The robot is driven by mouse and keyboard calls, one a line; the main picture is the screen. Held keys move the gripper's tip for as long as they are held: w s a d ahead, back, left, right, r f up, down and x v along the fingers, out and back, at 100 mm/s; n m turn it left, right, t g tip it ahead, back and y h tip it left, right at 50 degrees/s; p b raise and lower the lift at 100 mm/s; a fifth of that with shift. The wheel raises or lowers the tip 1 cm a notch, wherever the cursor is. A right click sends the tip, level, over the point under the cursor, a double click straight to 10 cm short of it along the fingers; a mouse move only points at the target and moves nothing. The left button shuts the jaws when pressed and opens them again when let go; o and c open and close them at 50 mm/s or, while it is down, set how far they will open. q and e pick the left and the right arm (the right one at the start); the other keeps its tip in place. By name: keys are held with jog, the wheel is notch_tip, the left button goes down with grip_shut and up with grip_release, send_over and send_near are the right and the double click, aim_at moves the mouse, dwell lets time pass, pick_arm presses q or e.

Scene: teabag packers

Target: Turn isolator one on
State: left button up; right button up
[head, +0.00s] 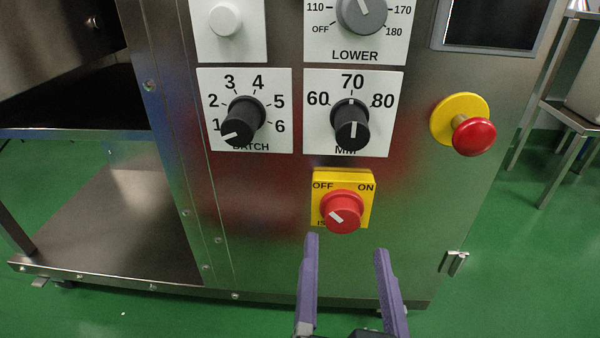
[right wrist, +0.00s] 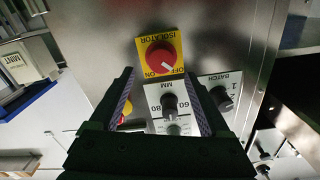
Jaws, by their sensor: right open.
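The isolator is a yellow plate (head: 362,182) marked OFF and ON, with a red round knob (head: 341,212) on the steel panel front. The knob's white mark points up and left, toward OFF. My right gripper (head: 346,243) has two purple fingers, open and empty, just below and in front of the isolator, apart from the knob. In the right wrist view the red knob (right wrist: 161,56) and yellow plate (right wrist: 146,44) appear upside down, beyond the open fingers (right wrist: 160,74). My left gripper is not in view.
Above the isolator are a black MM knob (head: 351,128), a black BATCH knob (head: 240,122) and a grey LOWER dial (head: 362,14). A red emergency button (head: 474,136) on a yellow disc stands out at right.

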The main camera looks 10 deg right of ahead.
aim_at(344, 220)
jog(key=b+x, duration=0.1)
jog(key=x, duration=0.4)
jog(key=shift+w, duration=0.15)
jog(key=shift+c, duration=0.4)
grip_shut()
